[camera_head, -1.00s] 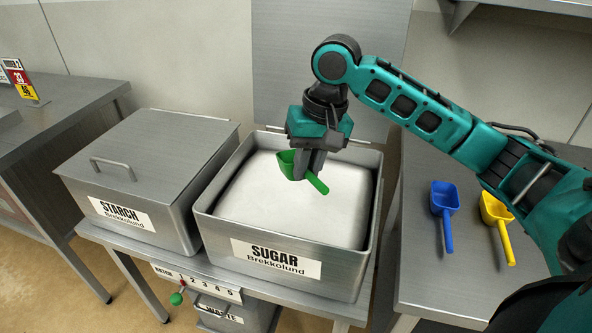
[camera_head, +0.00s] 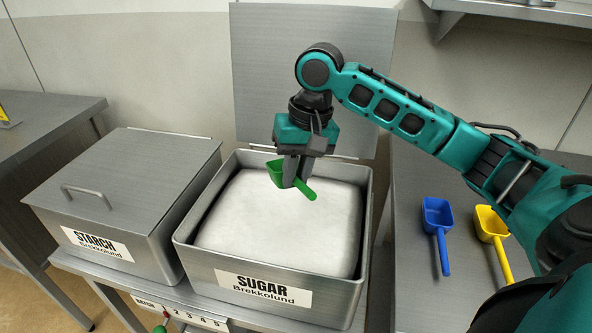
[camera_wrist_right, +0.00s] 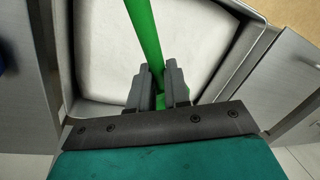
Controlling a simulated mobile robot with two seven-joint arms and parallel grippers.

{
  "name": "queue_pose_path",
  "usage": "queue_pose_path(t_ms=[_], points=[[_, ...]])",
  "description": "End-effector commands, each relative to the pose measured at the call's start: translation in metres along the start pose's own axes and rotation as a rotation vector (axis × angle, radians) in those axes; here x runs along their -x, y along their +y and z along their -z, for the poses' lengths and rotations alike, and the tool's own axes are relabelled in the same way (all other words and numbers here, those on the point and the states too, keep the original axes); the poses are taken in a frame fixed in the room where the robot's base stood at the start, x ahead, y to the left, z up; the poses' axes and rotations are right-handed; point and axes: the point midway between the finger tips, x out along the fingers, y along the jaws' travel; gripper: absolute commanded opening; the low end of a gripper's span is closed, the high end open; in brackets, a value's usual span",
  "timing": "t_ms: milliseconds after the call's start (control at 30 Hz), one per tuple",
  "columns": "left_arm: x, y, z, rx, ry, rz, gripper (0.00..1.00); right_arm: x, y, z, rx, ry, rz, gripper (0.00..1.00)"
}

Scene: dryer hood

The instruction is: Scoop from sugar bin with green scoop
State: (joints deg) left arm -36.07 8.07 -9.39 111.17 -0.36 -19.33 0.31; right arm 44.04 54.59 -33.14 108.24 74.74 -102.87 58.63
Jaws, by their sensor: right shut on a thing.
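The sugar bin (camera_head: 262,292) is a grey metal bin with its lid standing open behind it. It is filled with white sugar (camera_head: 270,235). My right gripper (camera_head: 294,182) is shut on the green scoop (camera_head: 304,189) and holds it over the back part of the bin. The scoop's handle points to the front right. Its bowl is partly hidden by the fingers, and I cannot tell whether it holds sugar. In the right wrist view, the green handle (camera_wrist_right: 147,40) runs up from between the fingers with white sugar beyond it. My left gripper is not in view.
A closed starch bin (camera_head: 125,200) stands left of the sugar bin. A blue scoop (camera_head: 439,228) and a yellow scoop (camera_head: 493,235) lie on the metal table (camera_head: 412,260) at the right. The raised lid (camera_head: 310,75) stands behind the sugar bin.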

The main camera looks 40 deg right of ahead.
Motion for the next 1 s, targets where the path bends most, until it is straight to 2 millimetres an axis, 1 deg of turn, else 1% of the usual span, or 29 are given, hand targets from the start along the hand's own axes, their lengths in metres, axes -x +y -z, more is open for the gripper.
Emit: queue_pose_path(t_ms=[1000], points=[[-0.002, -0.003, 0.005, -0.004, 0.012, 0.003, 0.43, -0.065, 0.009, 0.025, -0.049, -0.270, -0.019, 0.00]])
